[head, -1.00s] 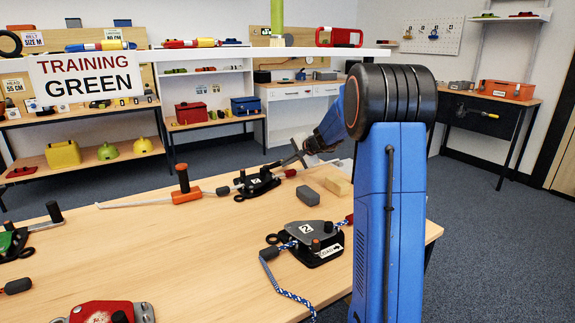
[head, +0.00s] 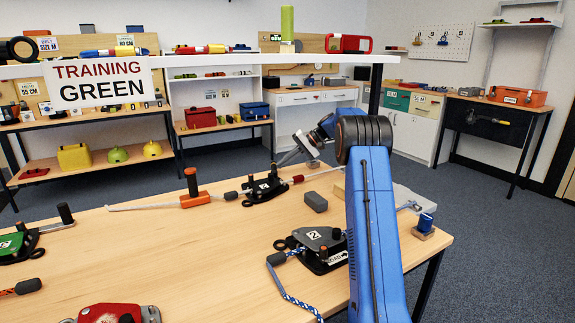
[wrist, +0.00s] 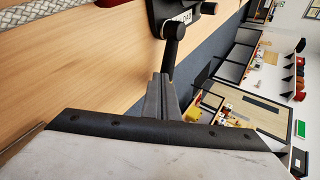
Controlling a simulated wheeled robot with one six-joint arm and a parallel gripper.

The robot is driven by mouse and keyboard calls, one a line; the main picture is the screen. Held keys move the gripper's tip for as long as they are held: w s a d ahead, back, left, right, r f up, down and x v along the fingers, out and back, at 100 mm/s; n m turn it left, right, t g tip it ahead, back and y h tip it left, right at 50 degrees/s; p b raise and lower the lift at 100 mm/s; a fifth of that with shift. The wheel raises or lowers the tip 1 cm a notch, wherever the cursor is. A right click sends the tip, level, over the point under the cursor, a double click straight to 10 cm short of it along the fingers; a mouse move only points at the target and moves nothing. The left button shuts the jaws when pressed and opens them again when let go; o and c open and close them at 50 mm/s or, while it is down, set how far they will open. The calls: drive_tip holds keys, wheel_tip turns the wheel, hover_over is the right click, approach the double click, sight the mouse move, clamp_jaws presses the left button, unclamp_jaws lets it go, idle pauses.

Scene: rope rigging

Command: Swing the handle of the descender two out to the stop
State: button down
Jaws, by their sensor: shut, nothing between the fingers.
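A black descender with a white plate reading 2 (head: 318,240) sits on the near part of the table, with blue-and-white rope at its left. My arm hides its right side. Another black descender (head: 264,187) stands further back on a pale rope; its plate is too small to read surely. My gripper (head: 286,160) is shut and empty, just above and behind this back descender. In the wrist view, my closed grey fingers (wrist: 161,85) point at a black handle with a knob (wrist: 173,32) beside a LOAD label; whether they touch it I cannot tell.
An orange block with an upright post (head: 193,195) and a grey block (head: 315,201) stand on the table. A red device (head: 105,314) and a green descender (head: 14,246) lie at the left. A blue knob on a wooden block (head: 425,223) stands by the right edge. The table's middle is clear.

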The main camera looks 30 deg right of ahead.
drive_tip(key=shift+w+a, duration=0.15)
drive_tip(key=shift+w, duration=0.1)
drive_tip(key=shift+w+a, duration=0.65)
drive_tip(key=shift+a, duration=0.1)
drive_tip(key=shift+r, duration=0.1)
